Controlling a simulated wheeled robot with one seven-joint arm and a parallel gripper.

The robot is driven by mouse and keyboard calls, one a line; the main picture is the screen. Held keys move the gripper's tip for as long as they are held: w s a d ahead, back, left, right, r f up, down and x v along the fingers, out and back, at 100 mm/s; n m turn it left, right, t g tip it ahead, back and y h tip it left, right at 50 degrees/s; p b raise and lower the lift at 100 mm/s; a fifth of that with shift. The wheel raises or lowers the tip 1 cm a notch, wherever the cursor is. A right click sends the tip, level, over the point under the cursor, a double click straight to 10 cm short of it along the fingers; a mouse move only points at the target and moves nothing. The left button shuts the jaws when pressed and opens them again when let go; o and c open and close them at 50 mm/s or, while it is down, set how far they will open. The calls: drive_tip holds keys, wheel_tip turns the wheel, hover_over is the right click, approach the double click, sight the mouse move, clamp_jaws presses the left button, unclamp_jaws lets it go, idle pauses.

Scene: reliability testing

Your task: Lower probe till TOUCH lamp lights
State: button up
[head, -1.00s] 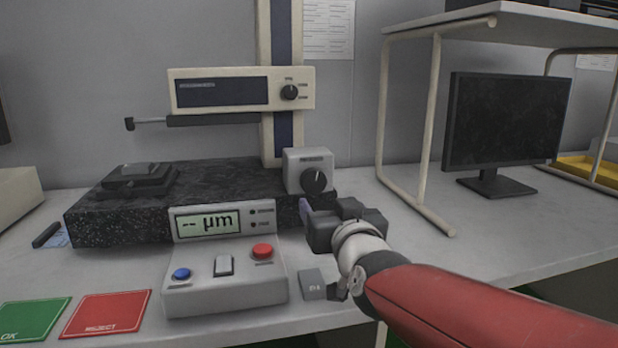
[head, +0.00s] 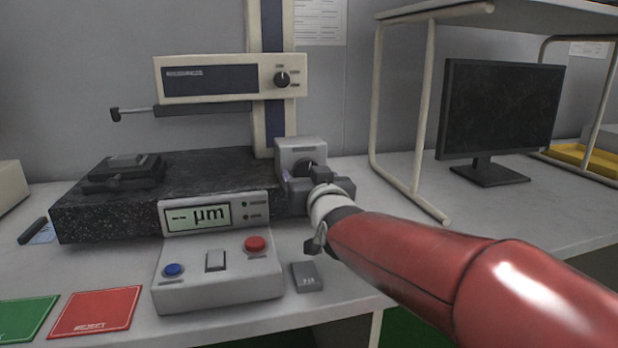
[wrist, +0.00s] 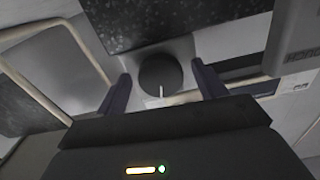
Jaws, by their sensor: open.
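The probe (head: 116,114) is a dark tip on a thin horizontal rod left of the drive unit (head: 205,80). It hangs clearly above the dark workpiece fixture (head: 124,172) on the granite plate (head: 90,212). A grey box (head: 300,147) with a round black knob (wrist: 160,70) stands at the plate's right end. My gripper (head: 303,184) is at the box's front, partly hiding the knob. In the wrist view its fingers are apart, one each side of the knob.
The console (head: 217,285) carries a blue button, a rocker switch and a red button. A small grey block (head: 306,277) lies right of it. A red REJECT mat (head: 95,312) and a green mat (head: 22,318) lie front left. A shelf frame and monitor (head: 500,110) stand right.

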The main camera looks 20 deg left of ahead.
drive_tip(key=c, duration=1)
drive_tip(key=shift+f+b, duration=0.1)
drive_tip(key=shift+b, duration=0.2)
drive_tip(key=m+b, duration=0.4)
drive_tip(key=m, duration=0.3)
drive_tip(key=m+b, duration=0.4)
drive_tip(key=m, duration=0.3)
drive_tip(key=shift+a+r, duration=0.15)
drive_tip(key=shift+r, duration=0.05)
drive_tip(key=m+b, duration=0.1)
drive_tip(key=m, duration=0.4)
drive_tip(key=shift+s+r+m, duration=0.1)
drive_tip(key=shift+r+m, duration=0.05)
drive_tip(key=shift+m, duration=0.15)
